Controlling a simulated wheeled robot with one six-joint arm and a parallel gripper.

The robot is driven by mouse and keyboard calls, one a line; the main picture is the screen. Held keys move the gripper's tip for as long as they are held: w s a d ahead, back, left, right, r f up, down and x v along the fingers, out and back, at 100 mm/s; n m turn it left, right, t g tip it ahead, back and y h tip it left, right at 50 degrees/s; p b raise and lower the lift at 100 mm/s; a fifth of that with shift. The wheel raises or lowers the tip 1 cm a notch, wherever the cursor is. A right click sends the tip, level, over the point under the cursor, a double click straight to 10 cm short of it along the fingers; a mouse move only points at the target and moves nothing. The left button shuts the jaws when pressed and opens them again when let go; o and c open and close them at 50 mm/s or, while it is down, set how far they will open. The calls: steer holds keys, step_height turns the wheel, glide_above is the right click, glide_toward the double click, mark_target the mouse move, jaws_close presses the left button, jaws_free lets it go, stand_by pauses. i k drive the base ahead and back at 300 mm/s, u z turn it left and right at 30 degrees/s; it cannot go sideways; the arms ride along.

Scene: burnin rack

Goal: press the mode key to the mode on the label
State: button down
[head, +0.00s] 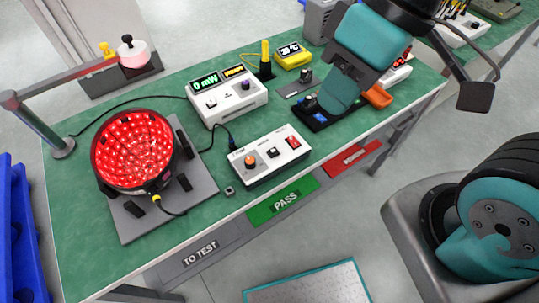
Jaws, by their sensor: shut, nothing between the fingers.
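A white control box (270,157) stands near the bench's front edge, with an orange knob (250,161), a small black key (272,152) and a red switch (293,142). Its markings are too small to read. A round lamp (134,150) glows red on a grey plate to the left. My gripper (333,105) is shut and empty, above a black tray (318,119) right of and behind the control box, apart from the box. I cannot make out a mode label.
A white meter (226,97) reading "0 mW" stands behind the control box. A yellow display (293,55) and a yellow-handled tool (265,60) are farther back. An orange object (377,96) lies right of my gripper. Cables cross the green bench. A post and rail stand at left.

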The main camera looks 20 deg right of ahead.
mark_target(272, 152)
steer(key=z, duration=1.15)
steer(key=k, duration=1)
steer(key=u, duration=1.05)
